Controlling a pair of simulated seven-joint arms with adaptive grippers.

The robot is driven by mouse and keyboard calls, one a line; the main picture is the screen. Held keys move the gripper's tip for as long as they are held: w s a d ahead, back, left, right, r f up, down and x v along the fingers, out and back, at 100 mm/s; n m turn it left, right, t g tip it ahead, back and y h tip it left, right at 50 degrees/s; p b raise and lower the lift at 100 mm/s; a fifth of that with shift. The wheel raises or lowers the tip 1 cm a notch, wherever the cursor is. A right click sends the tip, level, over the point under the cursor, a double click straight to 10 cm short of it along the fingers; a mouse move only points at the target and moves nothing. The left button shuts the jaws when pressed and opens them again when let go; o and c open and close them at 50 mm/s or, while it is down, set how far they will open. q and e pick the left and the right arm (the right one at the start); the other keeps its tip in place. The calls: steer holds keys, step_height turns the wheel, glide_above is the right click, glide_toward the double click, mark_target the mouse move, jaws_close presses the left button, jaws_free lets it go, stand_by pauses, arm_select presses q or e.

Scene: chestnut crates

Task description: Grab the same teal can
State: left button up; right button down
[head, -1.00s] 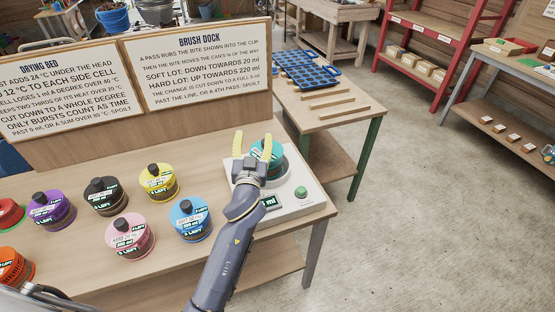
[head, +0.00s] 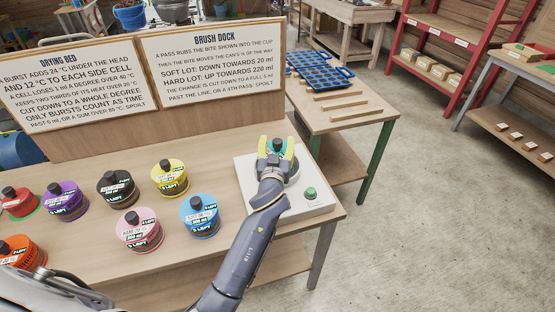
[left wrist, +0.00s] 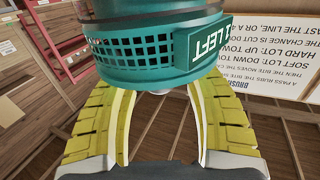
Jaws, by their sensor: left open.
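The teal can (head: 271,145) stands on the white dock (head: 318,205) at the table's right end. My left gripper (head: 276,149) is open, with one yellow finger on each side of the can in the head view. In the left wrist view, the can (left wrist: 150,55) fills the top middle, with a label ending in "LEFT". The open fingers (left wrist: 155,95) spread below and beside it. I cannot tell whether they touch it. My right gripper is not in view.
Blue (head: 200,217), yellow (head: 170,180), pink (head: 140,233), black (head: 117,190), purple (head: 65,202), red (head: 20,204) and orange (head: 20,255) cans stand to the left. A sign board (head: 150,130) rises behind. A green button (head: 310,193) sits on the dock.

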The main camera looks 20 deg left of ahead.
arm_select(q)
steer(key=shift+w, duration=0.35)
jaws_close()
steer(key=shift+r, duration=0.1)
